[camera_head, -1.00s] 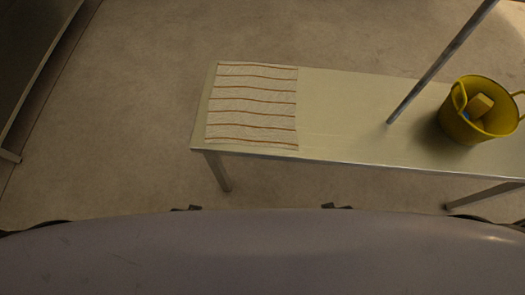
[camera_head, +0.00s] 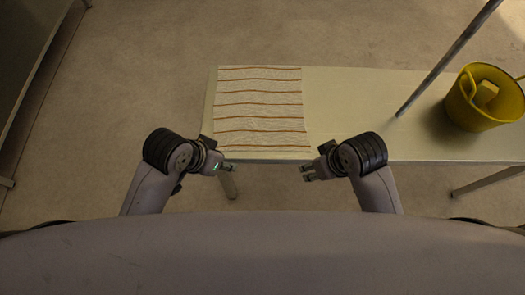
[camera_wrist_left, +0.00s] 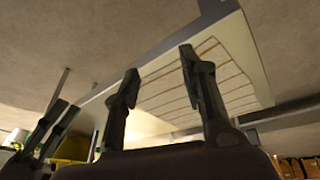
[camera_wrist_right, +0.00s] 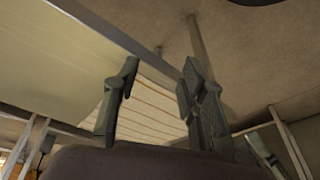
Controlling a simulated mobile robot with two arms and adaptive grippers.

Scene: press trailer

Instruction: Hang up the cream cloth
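The cream cloth (camera_head: 258,105) has thin brown-orange stripes and lies flat on the left end of the table in the head view. It also shows past the fingers in the left wrist view (camera_wrist_left: 222,72) and in the right wrist view (camera_wrist_right: 150,112). My left gripper (camera_head: 230,167) is just off the cloth's near left corner, with its fingers apart in the left wrist view (camera_wrist_left: 158,68). My right gripper (camera_head: 308,174) is just off the near right corner, with its fingers apart in the right wrist view (camera_wrist_right: 160,75). Both are empty and do not visibly hold the cloth.
The pale table (camera_head: 350,110) runs to the right, bare beside the cloth. A grey metal pole (camera_head: 445,62) slants up from it. A yellow bucket (camera_head: 462,108) with a yellow block (camera_head: 486,92) inside stands further right. A dark surface (camera_head: 22,60) is at far left.

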